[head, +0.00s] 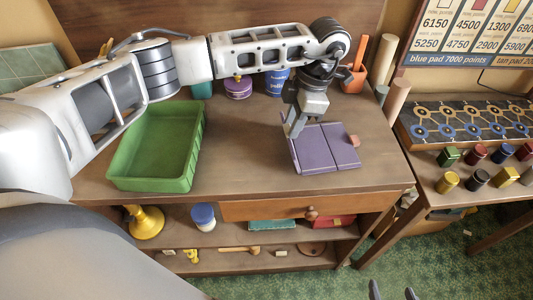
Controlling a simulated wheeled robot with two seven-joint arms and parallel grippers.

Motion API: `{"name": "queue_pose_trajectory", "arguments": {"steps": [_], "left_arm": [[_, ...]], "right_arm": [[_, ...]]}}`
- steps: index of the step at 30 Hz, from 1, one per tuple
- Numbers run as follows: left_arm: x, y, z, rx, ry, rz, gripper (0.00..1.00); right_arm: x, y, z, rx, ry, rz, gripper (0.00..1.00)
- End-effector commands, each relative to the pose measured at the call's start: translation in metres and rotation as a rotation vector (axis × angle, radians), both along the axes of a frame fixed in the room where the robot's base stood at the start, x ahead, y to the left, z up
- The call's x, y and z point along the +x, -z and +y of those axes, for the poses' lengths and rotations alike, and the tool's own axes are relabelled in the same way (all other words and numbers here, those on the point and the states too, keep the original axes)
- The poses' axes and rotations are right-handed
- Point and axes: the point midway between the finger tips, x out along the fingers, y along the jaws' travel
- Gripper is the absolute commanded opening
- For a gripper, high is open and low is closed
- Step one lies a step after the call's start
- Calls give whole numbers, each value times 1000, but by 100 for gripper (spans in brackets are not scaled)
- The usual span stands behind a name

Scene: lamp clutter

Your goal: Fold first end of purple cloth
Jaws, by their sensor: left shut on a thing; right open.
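The purple cloth (327,149) lies on the wooden table, right of its middle. A line runs across it near its right part, and a small pinkish tab (354,140) shows at its right edge. My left gripper (292,132) reaches down from above and is shut on the cloth's left end, near its upper left corner. The gripper hides part of that edge. My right gripper (392,292) shows only as two fingertips at the bottom edge, apart and empty, far from the cloth.
A green tray (157,182) stands left of the cloth on the table (240,165). Behind my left arm stand a purple jar (238,88), a blue cup (277,82) and an orange container (352,80). A second table with jars is at right.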

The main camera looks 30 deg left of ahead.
Motion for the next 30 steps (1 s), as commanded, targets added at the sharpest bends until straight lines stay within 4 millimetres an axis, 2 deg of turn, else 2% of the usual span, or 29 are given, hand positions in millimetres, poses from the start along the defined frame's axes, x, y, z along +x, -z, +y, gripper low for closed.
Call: {"name": "queue_pose_trajectory", "arguments": {"steps": [3, 14, 22, 30], "left_arm": [[5, 2, -7, 60, 2, 44, 8], [6, 0, -9, 85, 1, 65, 8], [13, 4, -18, 176, 1, 131, 8], [17, 3, -24, 243, 0, 186, 8]], "right_arm": [[0, 9, 0, 0, 0, 0, 61], [0, 10, 0, 0, 0, 0, 61], [0, 30, 0, 0, 0, 0, 61], [0, 30, 0, 1, 1, -2, 61]]}}
